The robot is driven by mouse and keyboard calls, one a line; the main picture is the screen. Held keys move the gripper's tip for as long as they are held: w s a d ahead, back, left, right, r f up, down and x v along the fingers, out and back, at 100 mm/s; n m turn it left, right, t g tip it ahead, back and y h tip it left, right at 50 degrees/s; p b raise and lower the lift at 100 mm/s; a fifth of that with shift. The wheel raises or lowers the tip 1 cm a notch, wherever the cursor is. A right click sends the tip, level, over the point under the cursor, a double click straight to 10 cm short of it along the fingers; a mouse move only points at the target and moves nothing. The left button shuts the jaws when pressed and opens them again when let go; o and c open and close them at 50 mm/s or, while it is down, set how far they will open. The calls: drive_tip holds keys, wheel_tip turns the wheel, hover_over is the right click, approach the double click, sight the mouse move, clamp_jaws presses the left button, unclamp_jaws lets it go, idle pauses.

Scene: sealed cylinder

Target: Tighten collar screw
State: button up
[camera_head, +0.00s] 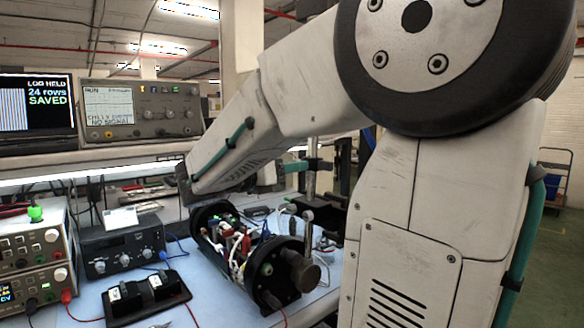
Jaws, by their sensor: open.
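An open-sided black cylinder housing (207,216) lies on its side on the blue bench mat, with wires and boards showing inside. Its near black end cap (270,280) faces me at the lower middle. A dark stem and a round, brownish metal knob (306,277) stick out at the right of this cap. I cannot make out a collar screw for certain. My arm crosses from the right over the bench, and its forearm comes down behind the cylinder's far end. My gripper's fingers do not show; the arm's links appear to hide them.
A black two-slot tray (147,297) lies left of the cylinder. A black box with knobs (122,250) and stacked power supplies (32,255) stand further left. An oscilloscope (140,108) and a monitor reading "LOG HELD 24 rows SAVED" (37,101) sit on the shelf. Loose leads cross the mat.

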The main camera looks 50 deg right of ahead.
drive_tip(key=shift+s+d, duration=0.1)
drive_tip(key=shift+d, duration=0.15)
